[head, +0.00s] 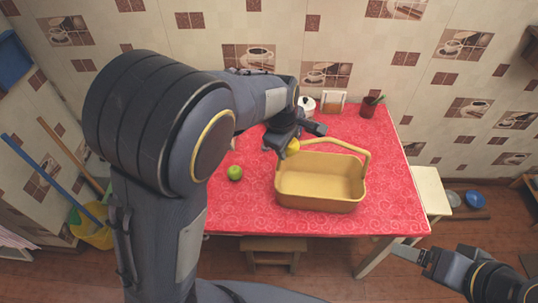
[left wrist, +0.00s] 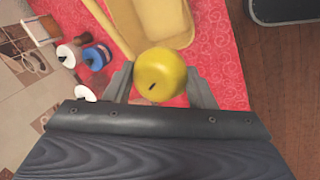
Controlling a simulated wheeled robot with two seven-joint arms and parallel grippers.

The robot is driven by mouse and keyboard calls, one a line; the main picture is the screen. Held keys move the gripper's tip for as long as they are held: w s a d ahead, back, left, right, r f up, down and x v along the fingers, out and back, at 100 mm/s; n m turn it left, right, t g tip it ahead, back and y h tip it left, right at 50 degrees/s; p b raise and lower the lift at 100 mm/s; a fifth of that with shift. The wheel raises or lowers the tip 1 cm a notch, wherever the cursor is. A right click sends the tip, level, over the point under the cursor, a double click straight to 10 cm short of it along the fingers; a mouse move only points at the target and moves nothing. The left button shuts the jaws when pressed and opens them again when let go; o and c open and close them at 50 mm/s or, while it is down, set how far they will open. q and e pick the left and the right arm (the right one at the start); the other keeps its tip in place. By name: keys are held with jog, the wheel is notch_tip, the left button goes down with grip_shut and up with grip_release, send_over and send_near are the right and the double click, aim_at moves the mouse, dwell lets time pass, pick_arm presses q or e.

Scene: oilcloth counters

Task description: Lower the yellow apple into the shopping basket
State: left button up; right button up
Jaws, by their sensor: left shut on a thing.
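The yellow apple (left wrist: 160,74) is between the two fingers of my left gripper (left wrist: 160,85), which is shut on it. In the head view the apple (head: 293,146) shows as a small yellow patch under my left gripper (head: 292,140), at the back left corner of the basket. The shopping basket (head: 318,204) is yellow, with its handle raised toward the back, and stands on the red table. Its inside looks empty in the head view. The apple's exact height over the rim is hard to tell. My right gripper (head: 408,254) is low at the right, off the table; its fingers are unclear.
The table (head: 395,205) has a red patterned oilcloth. A green apple (head: 235,173) lies left of the basket. A white canister (head: 307,105), a framed rack (head: 333,102) and a dark red cup (head: 368,107) stand at the back. A stool (head: 430,187) is at the right.

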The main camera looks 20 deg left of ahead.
pick_arm(q)
jog(key=w+d+r, duration=0.4)
jog(key=w+d, duration=0.5)
jog(key=d, duration=0.1)
jog(key=shift+f, duration=0.1)
dwell(0.6)
